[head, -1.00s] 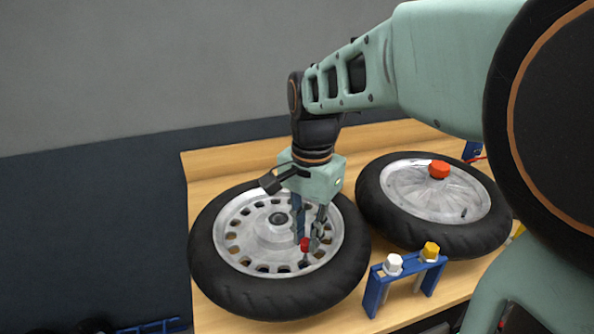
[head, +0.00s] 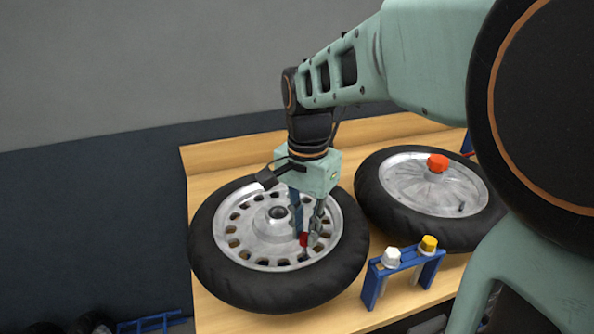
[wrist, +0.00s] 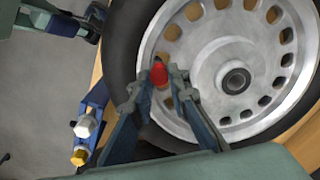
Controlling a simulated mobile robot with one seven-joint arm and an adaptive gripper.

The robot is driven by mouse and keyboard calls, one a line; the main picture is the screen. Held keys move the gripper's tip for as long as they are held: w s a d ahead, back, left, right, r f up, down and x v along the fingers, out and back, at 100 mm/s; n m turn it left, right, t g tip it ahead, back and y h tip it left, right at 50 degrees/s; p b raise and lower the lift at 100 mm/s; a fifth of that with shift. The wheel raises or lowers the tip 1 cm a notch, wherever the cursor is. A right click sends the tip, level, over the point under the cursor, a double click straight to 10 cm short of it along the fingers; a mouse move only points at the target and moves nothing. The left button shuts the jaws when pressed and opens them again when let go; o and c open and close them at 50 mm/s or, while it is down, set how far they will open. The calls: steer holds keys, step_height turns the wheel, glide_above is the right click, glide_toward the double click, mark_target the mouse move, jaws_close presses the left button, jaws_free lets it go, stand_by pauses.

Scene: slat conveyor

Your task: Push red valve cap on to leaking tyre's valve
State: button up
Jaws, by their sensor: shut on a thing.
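My gripper (head: 306,240) is shut on the red valve cap (head: 304,240), low over the near right part of the left wheel's rim. The cap also shows between the fingertips in the wrist view (wrist: 158,75). The left wheel (head: 215,268) lies flat, with a black tyre and a silver rim with holes. The valve under the cap is hidden, so I cannot tell whether the cap touches it. The right wheel (head: 375,205) lies flat with a solid silver disc and a red knob-like piece (head: 437,164) on it. I cannot see which tyre leaks.
A blue stand (head: 373,285) in front of the wheels holds a white cap (head: 391,257) and a yellow cap (head: 428,244). Both wheels lie on a wooden surface (head: 215,162) with a raised back edge. The stand is close to both tyres.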

steer(key=shift+f+b, duration=0.5)
steer(key=shift+f, duration=0.25)
steer(key=o, duration=0.8)
step_height(320, 180, up, 11)
steer(key=p, duration=0.9)
stand_by(0.3)
